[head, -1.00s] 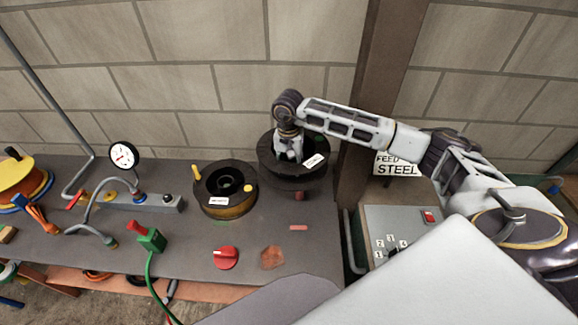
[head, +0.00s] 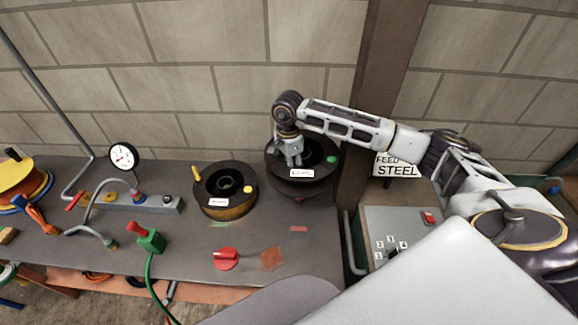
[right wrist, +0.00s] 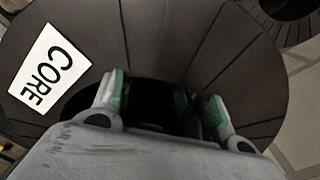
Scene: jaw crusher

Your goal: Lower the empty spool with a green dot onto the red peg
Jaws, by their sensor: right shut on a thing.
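The dark spool (head: 317,176) with a green dot (head: 332,159) on its upper flange and a white label is at the back right of the bench. My right gripper (head: 291,158) reaches down into its middle and is shut on it. In the right wrist view both fingers (right wrist: 163,106) are at the spool's central opening, and the flange (right wrist: 150,35) with a "CORE" label fills most of the picture. My left gripper is not in view.
Another dark spool (head: 225,190) with a yellow dot stands close to the left, with a yellow peg (head: 197,173) beside it. A brown post (head: 358,150) is close on the right. A red knob (head: 226,258) and a gauge (head: 123,157) are on the bench.

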